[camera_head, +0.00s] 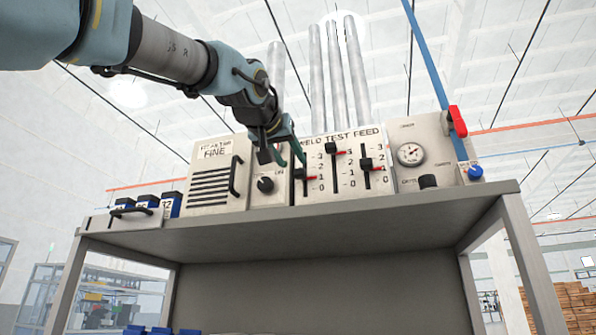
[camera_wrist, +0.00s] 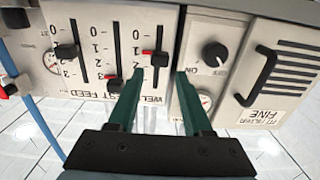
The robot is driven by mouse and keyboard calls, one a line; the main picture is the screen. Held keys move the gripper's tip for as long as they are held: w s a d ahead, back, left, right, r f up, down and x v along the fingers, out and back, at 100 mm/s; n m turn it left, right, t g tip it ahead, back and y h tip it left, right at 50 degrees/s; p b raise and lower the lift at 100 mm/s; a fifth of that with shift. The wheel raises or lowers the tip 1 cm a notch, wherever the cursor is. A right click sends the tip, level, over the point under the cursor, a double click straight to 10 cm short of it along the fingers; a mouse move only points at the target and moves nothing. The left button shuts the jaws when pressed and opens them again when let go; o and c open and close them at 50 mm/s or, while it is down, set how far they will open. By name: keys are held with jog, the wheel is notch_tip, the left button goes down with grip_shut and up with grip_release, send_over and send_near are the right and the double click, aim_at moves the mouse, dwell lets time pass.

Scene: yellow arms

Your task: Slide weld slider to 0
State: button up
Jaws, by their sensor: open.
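The control panel (camera_head: 340,184) reads "WELD TEST FEED" and carries three vertical sliders. The weld slider (camera_head: 299,173) is the leftmost in the head view, its red pointer near 1, with 0 at the bottom of the scale. My gripper (camera_head: 284,158) is open in front of the panel's upper left, partly covering the weld slot. In the wrist view, which is upside down, the weld slider's black knob (camera_wrist: 155,58) lies just beyond and between the green fingertips of my gripper (camera_wrist: 160,74). Nothing is held; contact with the knob cannot be told.
The test slider (camera_head: 332,148) is near 3 and the feed slider (camera_head: 366,164) between 1 and 2. A black rotary knob (camera_head: 265,185) and a handled box (camera_head: 216,187) are left; a gauge panel (camera_head: 424,155) is right. All stand on a grey shelf (camera_head: 330,220).

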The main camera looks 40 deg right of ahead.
aim_at(299, 171)
jog(key=p+x, duration=0.3)
jog(key=x, duration=0.5)
jog(key=shift+w+d, duration=0.1)
jog(key=shift+d, duration=0.15)
jog(key=shift+c, duration=0.3)
grip_shut()
dwell(0.8)
